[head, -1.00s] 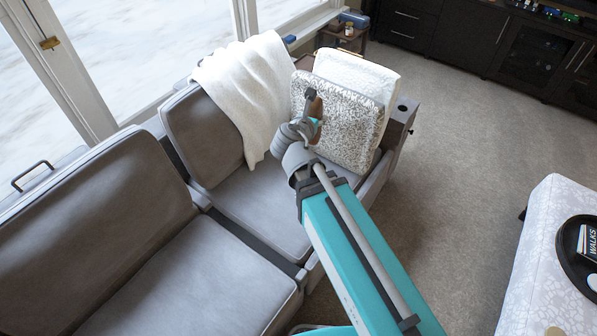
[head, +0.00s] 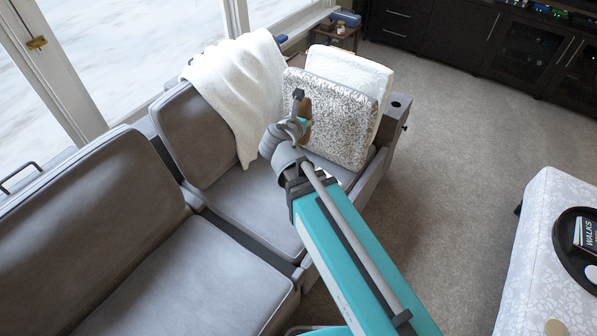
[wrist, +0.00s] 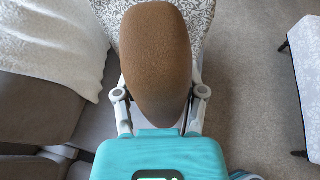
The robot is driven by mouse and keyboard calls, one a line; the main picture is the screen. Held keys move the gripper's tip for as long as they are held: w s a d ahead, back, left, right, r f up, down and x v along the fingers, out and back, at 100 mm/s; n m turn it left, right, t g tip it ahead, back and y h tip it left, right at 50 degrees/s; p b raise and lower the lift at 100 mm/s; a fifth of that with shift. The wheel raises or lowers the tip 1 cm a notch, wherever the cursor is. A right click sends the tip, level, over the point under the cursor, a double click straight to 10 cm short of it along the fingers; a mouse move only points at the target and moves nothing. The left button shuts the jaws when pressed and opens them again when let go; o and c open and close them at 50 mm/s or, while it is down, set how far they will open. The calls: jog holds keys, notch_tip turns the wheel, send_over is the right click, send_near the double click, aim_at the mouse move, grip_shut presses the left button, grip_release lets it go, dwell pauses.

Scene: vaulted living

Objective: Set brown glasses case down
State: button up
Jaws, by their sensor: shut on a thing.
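The brown glasses case (wrist: 155,60) is an elongated, rounded brown case. In the wrist view it sits between the two fingers of my gripper (wrist: 160,95), which is shut on it. In the head view the case (head: 305,112) shows as a small brown shape at the end of my gripper (head: 301,122). It is held up in front of the patterned pillow on the sofa. The fingertips are mostly hidden behind the case in the wrist view.
The grey sofa (head: 235,205) has free seat cushions to the left. A patterned pillow (head: 340,120) and a white pillow (head: 372,75) lean at its right end. A white blanket (head: 240,85) drapes over the backrest. A patterned ottoman (head: 540,215) with a black tray (head: 562,243) stands right.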

jog(key=w+f+m+h+b, duration=0.1)
jog(key=w+f+b, duration=0.2)
jog(key=f+b, duration=1.3)
jog(key=w+f+m+g+h+b, duration=0.1)
jog(key=w+f+b, duration=0.1)
jog(key=f+b, duration=1.4)
jog(key=shift+w+a+f+m+h, duration=0.3)
jog(key=shift+w+a+f, duration=0.15)
jog(key=shift+f, duration=0.25)
jog(key=w+a+f+b, duration=0.2)
jog(key=w+f+b, duration=0.7)
jog(key=w, duration=0.3)
jog(key=shift+w+a, duration=0.35)
jog(key=shift+w, duration=0.05)
jog(key=shift+w+a+f+b, duration=0.1)
jog(key=shift+w+f+b, duration=0.1)
jog(key=shift+f+b, duration=0.9)
jog(key=shift+w+f+b, duration=0.2)
jog(key=shift+f+b, duration=0.7)
jog(key=shift+b, duration=0.25)
